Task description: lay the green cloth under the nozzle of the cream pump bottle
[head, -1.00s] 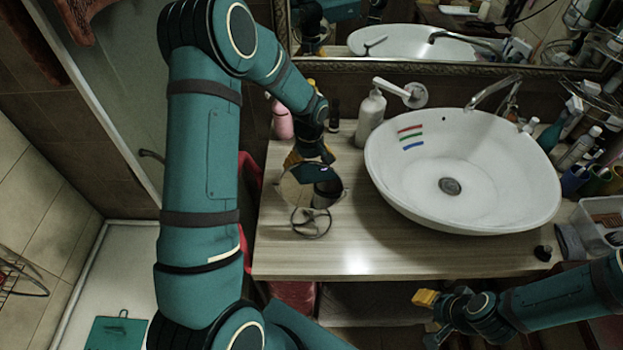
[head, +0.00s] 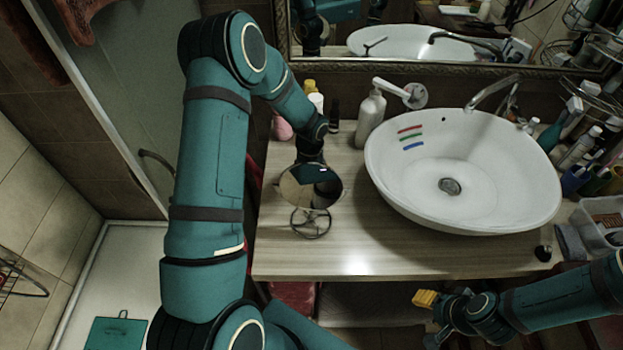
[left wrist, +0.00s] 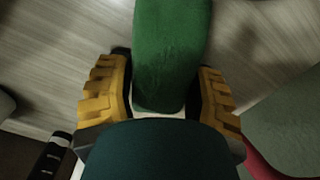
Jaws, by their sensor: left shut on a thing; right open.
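The cream pump bottle (head: 371,116) stands upright on the counter, left of the basin, its nozzle pointing right. In the left wrist view the green cloth (left wrist: 171,30) is a long strip between the yellow fingers of my left gripper (left wrist: 165,75), which is shut on it. Pale wood counter shows below the cloth; I cannot tell whether they touch. In the head view the left gripper and cloth are hidden around the round mirror, left of the bottle. My right gripper (head: 431,317) is open and empty, in front of the counter's front edge.
The round mirror on a wire stand (head: 311,224) is close to my left gripper. A pink bottle (head: 282,128) stands behind it. The white basin (head: 505,195) fills the counter's right part. Bare counter (head: 345,220) lies between mirror and basin.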

